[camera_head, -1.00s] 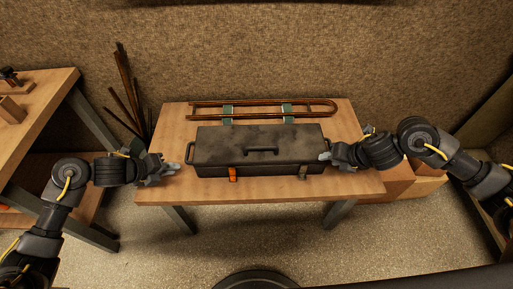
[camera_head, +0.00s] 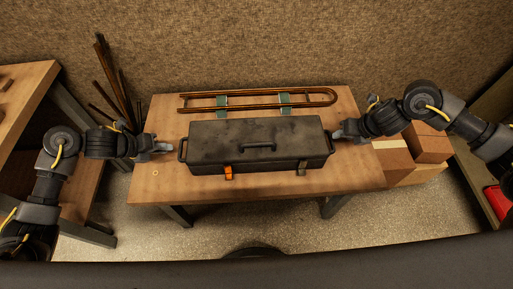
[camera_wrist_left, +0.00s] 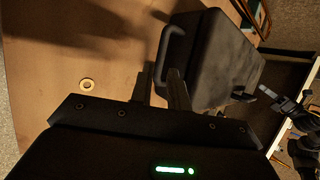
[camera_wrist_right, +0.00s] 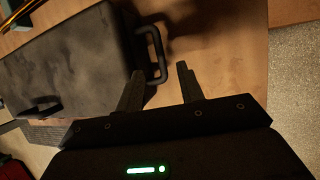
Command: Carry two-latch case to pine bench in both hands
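The dark grey two-latch case (camera_head: 255,135) lies closed on a wooden bench (camera_head: 300,187). An orange latch (camera_head: 228,172) and a grey latch (camera_head: 301,166) show on its front, a handle (camera_head: 258,148) on its lid. My left gripper (camera_head: 170,147) is open beside the left end handle (camera_head: 182,150); in the left wrist view the fingers (camera_wrist_left: 162,82) point at this handle (camera_wrist_left: 168,50). My right gripper (camera_head: 334,134) is at the right end; in the right wrist view its open fingers (camera_wrist_right: 158,82) are just short of the right end handle (camera_wrist_right: 156,55). Neither visibly grips.
A long brass slide (camera_head: 255,99) lies on green supports behind the case. A small ring (camera_head: 155,172) lies on the bench's front left. Another wooden bench (camera_head: 25,95) stands left, dark rods (camera_head: 112,85) beside it. Wooden blocks (camera_head: 428,145) sit at right.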

